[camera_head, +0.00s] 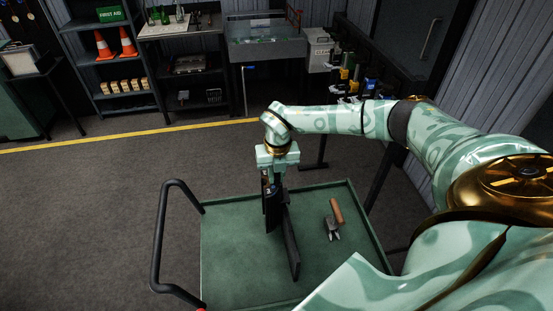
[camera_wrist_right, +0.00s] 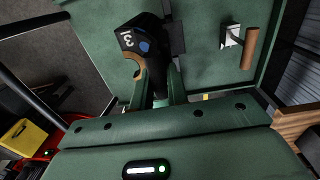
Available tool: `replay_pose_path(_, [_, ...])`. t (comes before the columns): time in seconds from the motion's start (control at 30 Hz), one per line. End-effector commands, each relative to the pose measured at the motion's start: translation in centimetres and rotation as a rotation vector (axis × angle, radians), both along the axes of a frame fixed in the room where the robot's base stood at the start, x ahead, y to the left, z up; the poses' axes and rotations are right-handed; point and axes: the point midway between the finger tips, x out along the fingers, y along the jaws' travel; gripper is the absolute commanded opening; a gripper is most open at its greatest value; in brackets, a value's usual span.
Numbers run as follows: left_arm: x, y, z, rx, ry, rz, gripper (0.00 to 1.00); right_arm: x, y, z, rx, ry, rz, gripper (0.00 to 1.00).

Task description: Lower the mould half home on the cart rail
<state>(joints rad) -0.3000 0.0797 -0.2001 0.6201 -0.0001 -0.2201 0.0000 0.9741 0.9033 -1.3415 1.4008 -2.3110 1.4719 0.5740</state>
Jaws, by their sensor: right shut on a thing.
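My right gripper (camera_head: 276,180) reaches down over the cart (camera_head: 228,277) and is shut on the dark mould half (camera_head: 272,208). In the right wrist view the mould half (camera_wrist_right: 148,62) shows a white number marking, a blue spot and a brown curved edge, between the green fingers of my right gripper (camera_wrist_right: 158,85). The black cart rail (camera_head: 291,250) stands from the green cart bed, just beside and below the mould half; its dark end also shows in the wrist view (camera_wrist_right: 176,38). I cannot tell whether mould half and rail touch. My left gripper is out of view.
A tool with a wooden handle (camera_head: 336,212) lies on the cart bed, right of the rail. The cart's black push handle (camera_head: 160,236) is at the left. Shelves with orange cones (camera_head: 104,45) and a sink (camera_head: 265,42) stand at the back. The cart bed's left side is clear.

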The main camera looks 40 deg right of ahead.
Motion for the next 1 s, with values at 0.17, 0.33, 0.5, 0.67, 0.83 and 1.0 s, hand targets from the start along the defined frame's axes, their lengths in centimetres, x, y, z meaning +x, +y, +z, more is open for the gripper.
replay_pose_path(0.17, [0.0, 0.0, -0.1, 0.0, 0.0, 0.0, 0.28, 0.3, 0.0, 0.1, 0.002, -0.008, -0.001, 0.0])
replay_pose_path(0.33, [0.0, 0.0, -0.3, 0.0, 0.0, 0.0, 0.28, 0.3, 0.0, -0.2, 0.002, -0.008, -0.001, 0.0])
replay_pose_path(0.5, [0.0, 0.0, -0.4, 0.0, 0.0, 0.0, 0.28, 0.3, 0.0, -0.4, 0.002, -0.008, -0.001, 0.0])
replay_pose_path(0.67, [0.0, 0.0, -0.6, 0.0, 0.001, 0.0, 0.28, 0.3, 0.0, -0.7, 0.002, -0.008, -0.001, 0.0])
replay_pose_path(0.83, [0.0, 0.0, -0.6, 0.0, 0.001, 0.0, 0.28, 0.3, 0.0, -0.8, 0.002, -0.008, -0.001, 0.0])
replay_pose_path(1.0, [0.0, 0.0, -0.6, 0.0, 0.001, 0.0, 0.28, 0.3, 0.0, -0.8, 0.002, -0.008, -0.001, 0.21])
